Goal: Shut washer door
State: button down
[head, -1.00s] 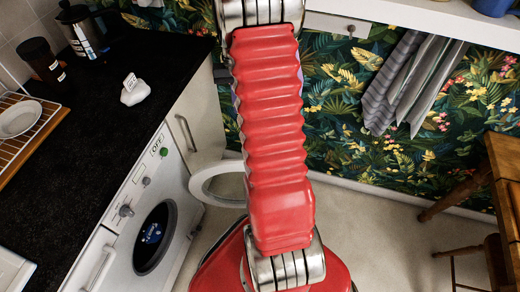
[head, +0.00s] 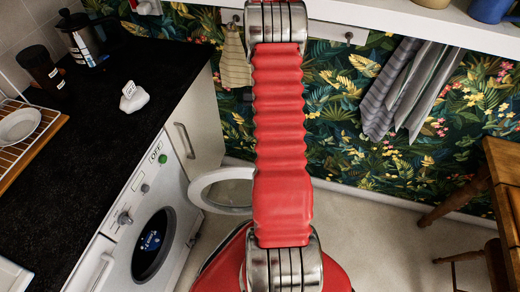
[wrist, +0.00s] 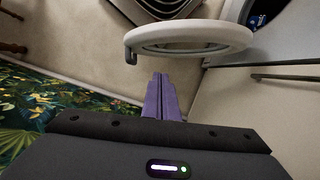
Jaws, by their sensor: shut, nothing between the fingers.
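The white washer (head: 128,236) stands at the left under the black counter. Its round white-rimmed door (head: 196,189) hangs open to the right of the dark drum opening (head: 153,245). In the wrist view the door (wrist: 190,49) shows as a pale ring, nearly edge-on, with a dark latch piece at its left end. My gripper (wrist: 160,78) has purple fingers, shut and empty. They appear just below the ring's near edge in the picture; I cannot tell whether they touch it. My gripper is not visible in the head view.
A white cupboard (head: 194,130) adjoins the washer. The black counter (head: 90,150) holds a coffee pot (head: 80,40) and a dish rack (head: 30,140). A wooden table (head: 500,165) stands at the right. Bare floor (head: 390,225) lies between.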

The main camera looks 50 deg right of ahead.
jog(key=s+a+f, duration=0.4)
jog(key=a+f, duration=0.2)
jog(key=f, duration=0.4)
dwell(0.3)
